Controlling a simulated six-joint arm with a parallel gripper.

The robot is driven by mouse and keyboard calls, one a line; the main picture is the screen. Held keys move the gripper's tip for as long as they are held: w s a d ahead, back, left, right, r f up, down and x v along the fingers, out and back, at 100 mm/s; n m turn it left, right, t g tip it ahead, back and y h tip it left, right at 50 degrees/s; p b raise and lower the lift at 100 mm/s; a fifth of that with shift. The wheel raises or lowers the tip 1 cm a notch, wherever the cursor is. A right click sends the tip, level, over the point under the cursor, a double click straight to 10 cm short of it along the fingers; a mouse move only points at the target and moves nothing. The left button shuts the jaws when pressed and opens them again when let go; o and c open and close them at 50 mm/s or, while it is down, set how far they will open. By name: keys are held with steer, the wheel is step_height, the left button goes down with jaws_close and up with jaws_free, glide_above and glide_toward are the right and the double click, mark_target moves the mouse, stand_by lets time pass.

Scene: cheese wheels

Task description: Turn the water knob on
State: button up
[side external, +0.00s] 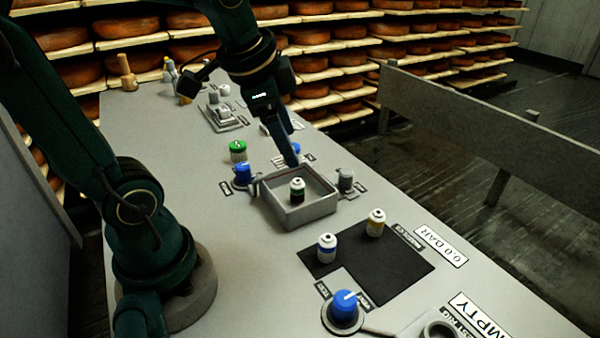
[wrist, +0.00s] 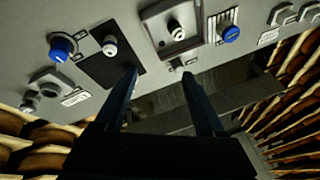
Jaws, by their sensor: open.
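Several blue knobs with white pointer marks are in view; their small labels are too small to read, so I cannot tell which is the water knob. In the side view, a blue knob (side external: 344,305) is at the front, another blue knob (side external: 243,173) is left of the square tray (side external: 293,219), and a far blue knob (side external: 295,148) is partly hidden behind my gripper (side external: 291,160). In the wrist view, one blue knob (wrist: 62,46) is at left and one (wrist: 231,33) at upper right. My gripper is open and empty, its fingers (wrist: 158,78) wide apart above the bench.
A bottle (side external: 297,189) stands in the tray. Two bottles (side external: 327,248) (side external: 376,222) stand on a black mat (side external: 385,268). A green knob (side external: 238,151) and grey fitting (side external: 345,179) are near the tray. Cheese shelves (side external: 310,67) line the back; a rail (side external: 480,120) is at right.

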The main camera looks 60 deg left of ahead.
steer(key=w+a+f+g, duration=0.2)
steer(key=a, duration=0.4)
steer(key=n+g+h, duration=0.1)
steer(key=n+g, duration=0.1)
steer(key=n, duration=0.1)
glide_toward(243, 165)
steer(key=f, duration=0.5)
steer(key=shift+w+a+f, duration=0.1)
steer(key=shift+w, duration=0.2)
steer(key=shift+s+a+f, duration=0.1)
steer(key=shift+s+f, duration=0.1)
steer(key=shift+f, duration=2.4)
jaws_close()
